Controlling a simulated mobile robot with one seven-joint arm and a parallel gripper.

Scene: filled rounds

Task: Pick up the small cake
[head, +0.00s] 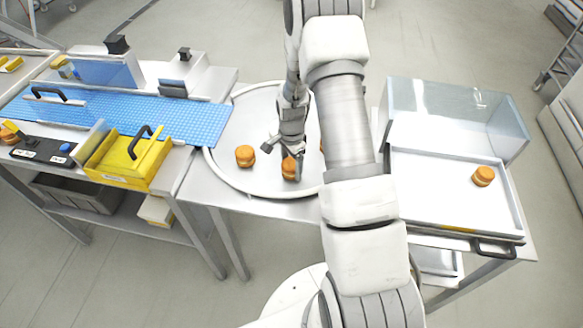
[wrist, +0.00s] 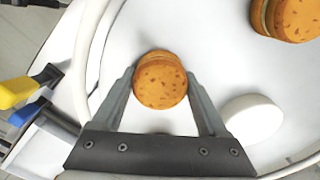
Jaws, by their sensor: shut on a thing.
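A small round cake (wrist: 160,80), orange-brown with darker flecks, sits between the two fingers of my gripper (wrist: 162,92) in the wrist view. My gripper is shut on it, with a finger against each side. In the head view my gripper (head: 285,153) is over the white round table, and a small cake (head: 290,169) shows at its fingertips. I cannot tell whether the held cake is clear of the surface. Another cake (head: 245,155) lies to the left, and one more is mostly hidden behind my arm. A second cake (wrist: 288,18) shows at the wrist view's upper right.
The round table (head: 228,172) has a raised rim. At right, a white tray (head: 430,185) holds one cake (head: 483,176), with a clear cover (head: 455,112) behind. A white disc (wrist: 252,119) lies near my gripper.

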